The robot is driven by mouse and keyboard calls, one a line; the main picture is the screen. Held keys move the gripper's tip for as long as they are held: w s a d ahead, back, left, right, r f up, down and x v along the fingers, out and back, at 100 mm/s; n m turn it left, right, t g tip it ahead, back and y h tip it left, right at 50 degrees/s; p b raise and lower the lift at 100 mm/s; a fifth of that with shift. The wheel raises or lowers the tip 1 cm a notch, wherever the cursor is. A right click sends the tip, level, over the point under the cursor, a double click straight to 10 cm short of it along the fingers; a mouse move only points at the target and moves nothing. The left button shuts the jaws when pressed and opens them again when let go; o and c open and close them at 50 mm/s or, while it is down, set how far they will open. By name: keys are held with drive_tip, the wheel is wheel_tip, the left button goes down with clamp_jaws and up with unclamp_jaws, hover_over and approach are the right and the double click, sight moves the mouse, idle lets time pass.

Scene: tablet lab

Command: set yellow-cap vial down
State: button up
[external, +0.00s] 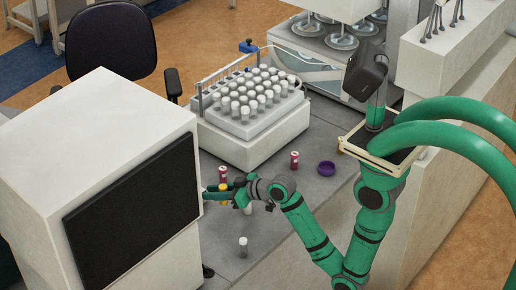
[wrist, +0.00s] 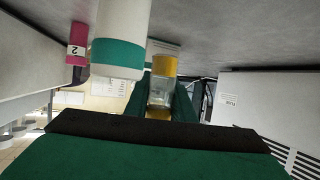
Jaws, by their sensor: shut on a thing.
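The yellow-cap vial (wrist: 161,90) is small and clear, with yellow at both visible ends. It stands between the dark green fingers of my gripper (wrist: 160,103), which is shut on it. In the external view, my gripper (external: 220,194) is low over the grey bench, close to the right side of the white box-shaped machine. A bit of yellow of the vial (external: 223,188) shows there, partly hidden by the fingers. I cannot tell whether the vial touches the bench.
A white vial with a green band (wrist: 119,45) and a pink vial marked 2 (wrist: 76,45) are close by. Another red vial (external: 294,160), a purple dish (external: 327,168) and a grey-white vial (external: 243,246) stand on the bench. The vial rack (external: 240,130) is behind; the white machine (external: 110,125) blocks the left.

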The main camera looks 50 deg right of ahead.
sight(184, 256)
drive_tip(key=s+a+n+y, duration=0.1)
drive_tip(key=a, duration=0.1)
drive_tip(key=s+a+r+n+g+y, duration=0.1)
drive_tip(key=a+y, duration=0.1)
drive_tip(key=a, duration=0.1)
drive_tip(key=a+n+g+y, duration=0.1)
drive_tip(key=a+n, duration=0.1)
drive_tip(key=shift+s+a+r, duration=0.2)
drive_tip(key=shift+s+r, duration=0.1)
drive_tip(key=shift+s, duration=0.1)
drive_tip(key=s+a+r+n+g+y, duration=0.2)
drive_tip(key=s+a+n+g+y, duration=0.1)
drive_tip(key=s+a, duration=0.15)
drive_tip(key=shift+n, duration=0.3)
drive_tip(key=shift+w+a+f, duration=0.1)
drive_tip(key=shift+a+f, duration=0.1)
drive_tip(key=shift+f, duration=1.75)
drive_tip(key=shift+w+a+f, duration=0.1)
drive_tip(key=shift+a+f, duration=0.1)
drive_tip(key=shift+f, duration=1.75)
drive_tip(key=shift+f, duration=0.15)
drive_tip(key=o, duration=1)
